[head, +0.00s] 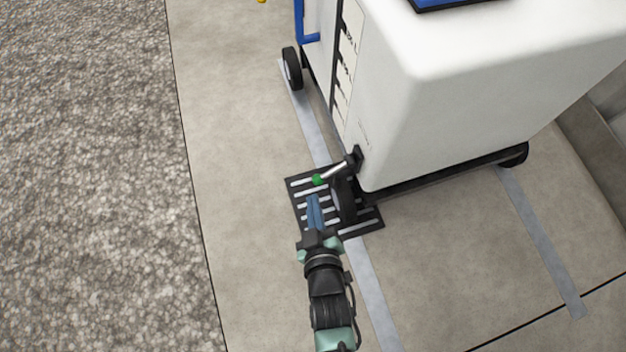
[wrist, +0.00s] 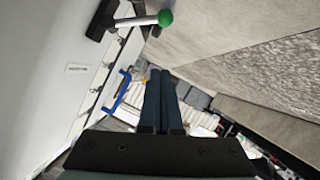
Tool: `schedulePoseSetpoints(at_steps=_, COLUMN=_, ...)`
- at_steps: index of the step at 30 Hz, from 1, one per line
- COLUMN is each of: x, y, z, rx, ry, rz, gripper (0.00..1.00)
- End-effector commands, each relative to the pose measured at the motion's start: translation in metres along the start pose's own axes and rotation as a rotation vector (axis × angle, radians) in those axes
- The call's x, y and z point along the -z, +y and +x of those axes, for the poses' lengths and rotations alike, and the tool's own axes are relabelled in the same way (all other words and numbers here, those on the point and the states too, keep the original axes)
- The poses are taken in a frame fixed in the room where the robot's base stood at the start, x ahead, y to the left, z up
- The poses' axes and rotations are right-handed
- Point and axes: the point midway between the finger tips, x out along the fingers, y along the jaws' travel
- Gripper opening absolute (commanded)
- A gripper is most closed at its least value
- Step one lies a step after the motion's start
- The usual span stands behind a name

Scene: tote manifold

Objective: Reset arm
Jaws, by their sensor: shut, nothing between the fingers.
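In the wrist view my gripper (wrist: 160,75) shows at the middle, with the two dark blue fingers side by side. A lever with a silver rod and green ball (head: 317,180) sticks out from the corner of the white tank, just beyond the fingertips in the head view. In the wrist view the green ball (wrist: 165,18) is above the fingertips. The fingers appear apart from it.
A big white wheeled tank (head: 480,100) fills the upper right, with a black wheel (head: 292,68) at its left. A blue handle (wrist: 117,97) is on its side. Grey tape strips (head: 375,300) mark the concrete floor. Gravel (head: 85,180) lies left; the floor between is clear.

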Motion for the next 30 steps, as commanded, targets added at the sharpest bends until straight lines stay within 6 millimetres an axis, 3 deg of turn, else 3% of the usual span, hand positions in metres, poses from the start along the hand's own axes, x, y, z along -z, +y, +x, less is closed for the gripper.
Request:
schedulePoseSetpoints(at_steps=5, x=0.000, y=-0.001, z=-0.008, rx=-0.001, ry=0.001, rz=0.001, gripper=0.00)
schedulePoseSetpoints(at_steps=23, x=0.006, y=0.001, z=-0.005, rx=-0.004, ry=0.010, rz=0.005, gripper=0.00)
schedulePoseSetpoints(at_steps=26, x=0.037, y=0.009, z=0.004, rx=-0.018, ry=0.048, rz=0.029, gripper=0.00)
schedulePoseSetpoints(at_steps=29, x=0.094, y=0.027, z=0.017, rx=-0.045, ry=0.121, rz=0.072, gripper=0.00)
schedulePoseSetpoints(at_steps=30, x=0.122, y=0.037, z=0.022, rx=-0.059, ry=0.157, rz=0.091, gripper=0.00)
